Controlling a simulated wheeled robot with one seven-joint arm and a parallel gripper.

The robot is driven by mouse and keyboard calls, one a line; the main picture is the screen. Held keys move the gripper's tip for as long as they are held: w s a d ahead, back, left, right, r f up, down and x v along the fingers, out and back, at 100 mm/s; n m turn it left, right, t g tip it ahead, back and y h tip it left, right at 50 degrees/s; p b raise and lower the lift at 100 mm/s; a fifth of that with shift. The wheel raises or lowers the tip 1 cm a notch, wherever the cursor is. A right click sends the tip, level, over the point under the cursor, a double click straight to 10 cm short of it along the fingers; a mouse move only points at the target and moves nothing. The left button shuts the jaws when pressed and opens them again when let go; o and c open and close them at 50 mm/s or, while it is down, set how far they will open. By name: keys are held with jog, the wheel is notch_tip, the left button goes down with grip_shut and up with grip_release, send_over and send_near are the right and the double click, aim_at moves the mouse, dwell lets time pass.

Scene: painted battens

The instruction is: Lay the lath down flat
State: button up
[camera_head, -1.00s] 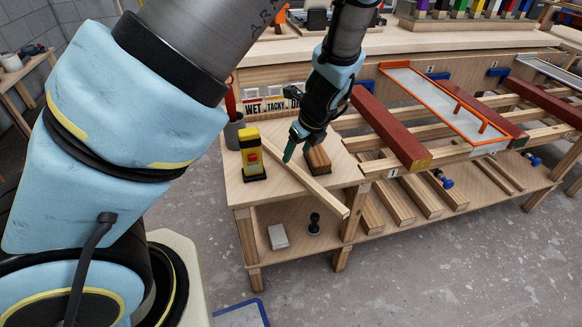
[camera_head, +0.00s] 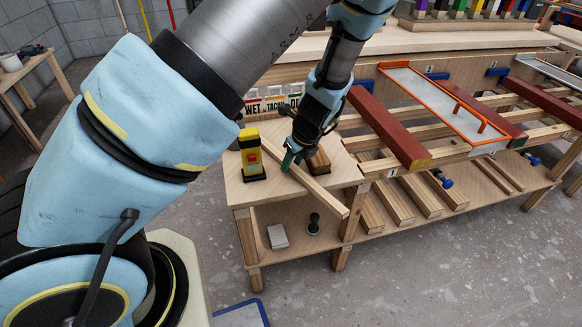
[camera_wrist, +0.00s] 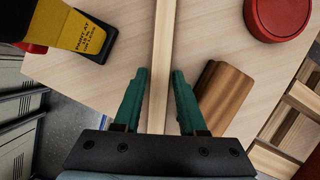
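The lath (camera_head: 325,193) is a long, thin strip of pale bare wood on the top of the small wooden bench (camera_head: 240,194). My gripper (camera_head: 290,160) is low over the bench, pointing down at the lath. In the wrist view the lath (camera_wrist: 161,40) runs between the two green fingers of my open gripper (camera_wrist: 159,74), with a small gap on the right. The lath looks narrow from above; I cannot tell for sure which face it rests on.
A yellow and black device (camera_head: 251,158) stands left of the lath. A brown wooden block (camera_wrist: 224,97) lies close to the right finger. A round red object (camera_wrist: 278,14) is farther right in the wrist view. A rack with red battens (camera_head: 392,130) adjoins the bench.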

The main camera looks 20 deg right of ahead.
grip_shut()
dwell(0.4)
